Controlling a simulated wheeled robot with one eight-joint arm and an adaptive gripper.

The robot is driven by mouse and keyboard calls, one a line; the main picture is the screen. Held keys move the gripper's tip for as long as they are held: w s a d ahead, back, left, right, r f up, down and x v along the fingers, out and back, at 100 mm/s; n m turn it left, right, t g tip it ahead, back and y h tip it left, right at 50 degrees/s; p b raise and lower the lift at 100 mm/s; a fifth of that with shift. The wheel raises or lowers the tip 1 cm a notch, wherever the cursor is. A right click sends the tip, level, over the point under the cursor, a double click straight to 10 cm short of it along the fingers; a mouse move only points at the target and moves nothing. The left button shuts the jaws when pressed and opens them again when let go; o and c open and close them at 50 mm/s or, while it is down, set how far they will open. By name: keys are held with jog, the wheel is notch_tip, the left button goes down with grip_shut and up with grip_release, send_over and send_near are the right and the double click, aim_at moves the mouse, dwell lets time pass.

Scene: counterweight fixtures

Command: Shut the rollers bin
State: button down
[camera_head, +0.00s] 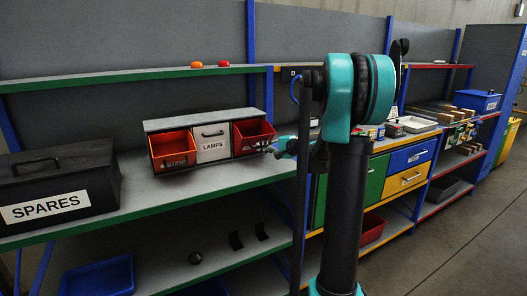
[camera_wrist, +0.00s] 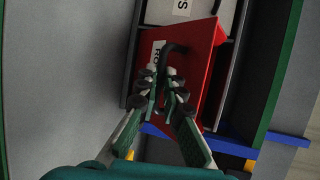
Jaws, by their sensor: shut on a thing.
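The rollers bin (camera_head: 252,133) is the red bin at the right end of a grey three-bin cabinet (camera_head: 200,120) on the shelf. It stands out from the cabinet front, and its open top shows in the head view. In the wrist view the red bin (camera_wrist: 205,65) bears a white label (camera_wrist: 157,52), of which only "RO" is readable, and a dark curved handle (camera_wrist: 174,47). My gripper (camera_wrist: 165,92) is shut on this handle at the bin's front; the fingers hide part of it. In the head view my gripper (camera_head: 274,148) is at the bin's front right.
The white LAMPS bin (camera_head: 212,150) sits flush in the middle. An orange-red bin (camera_head: 173,150) on the left stands open. A black SPARES box (camera_head: 60,185) is at far left. A blue post (camera_wrist: 225,145) runs close beside the rollers bin.

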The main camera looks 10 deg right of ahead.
aim_at(260, 138)
jog(key=shift+w+a+r+m+g+h, duration=0.2)
jog(key=shift+w+r+g+h, duration=0.15)
jog(key=shift+w+r+g, duration=0.35)
jog(key=shift+w+a+r+m+g+h, duration=0.2)
jog(key=shift+w+r+g+h, duration=0.25)
jog(key=shift+r, duration=0.35)
jog(key=shift+w+a+r+m+g+h, duration=0.15)
jog(key=shift+w+a+r+g+h, duration=0.05)
jog(key=shift+w+r+g, duration=0.4)
jog(key=shift+w+a+r+m+g+h, duration=0.2)
jog(key=shift+w+r+g, duration=0.2)
jog(key=shift+w, duration=0.25)
jog(key=shift+w+a+r+g+h, duration=0.15)
jog(key=shift+w+r+g+h, duration=0.1)
jog(key=shift+w+g, duration=0.2)
jog(key=shift+w+a+r+g+h, duration=0.1)
jog(key=shift+w+r+g+h, duration=0.15)
jog(key=shift+w, duration=0.25)
jog(key=shift+w+a+r, duration=0.2)
jog(key=shift+w+a, duration=0.05)
jog(key=shift+w, duration=0.5)
jog(key=shift+w+r, duration=0.1)
jog(key=c, duration=1.9)
grip_release()
jog(key=v, duration=1.2)
jog(key=shift+d, duration=0.1)
